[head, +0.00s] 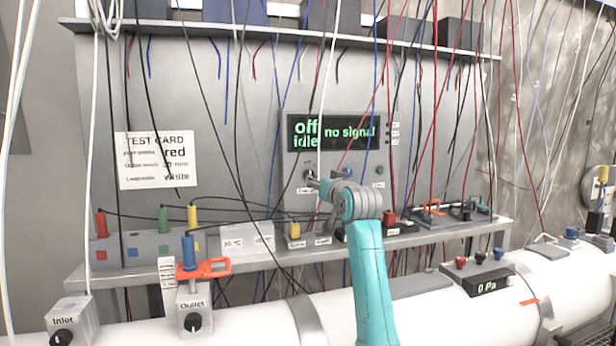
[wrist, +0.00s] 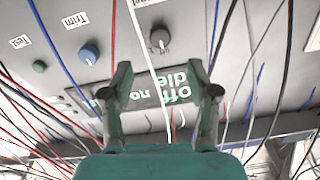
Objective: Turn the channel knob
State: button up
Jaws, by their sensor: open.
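A grey panel (head: 290,165) on the back wall carries a display (head: 345,132) reading "off idle" and "no signal". A dark grey knob (head: 310,174) sits below the display at the left. In the wrist view, where the panel appears upside down, this knob (wrist: 160,40) has a white pointer and small marks beside it including "off". It is probably the channel knob; its name label is not readable. My gripper (wrist: 160,75) is open and empty, facing the panel. In the picture the knob lies between and beyond its fingertips, with no contact visible. In the head view my arm partly hides the gripper.
A blue knob (wrist: 89,52) labelled Trim and a green button (wrist: 39,67) labelled Test sit beside the dark knob. Many hanging wires cross the panel, and a white cable (wrist: 143,50) passes between my fingers. A shelf (head: 440,236) with plugs runs below the panel.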

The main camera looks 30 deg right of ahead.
jog(key=x, duration=1)
jog(key=shift+c, duration=0.3)
grip_shut()
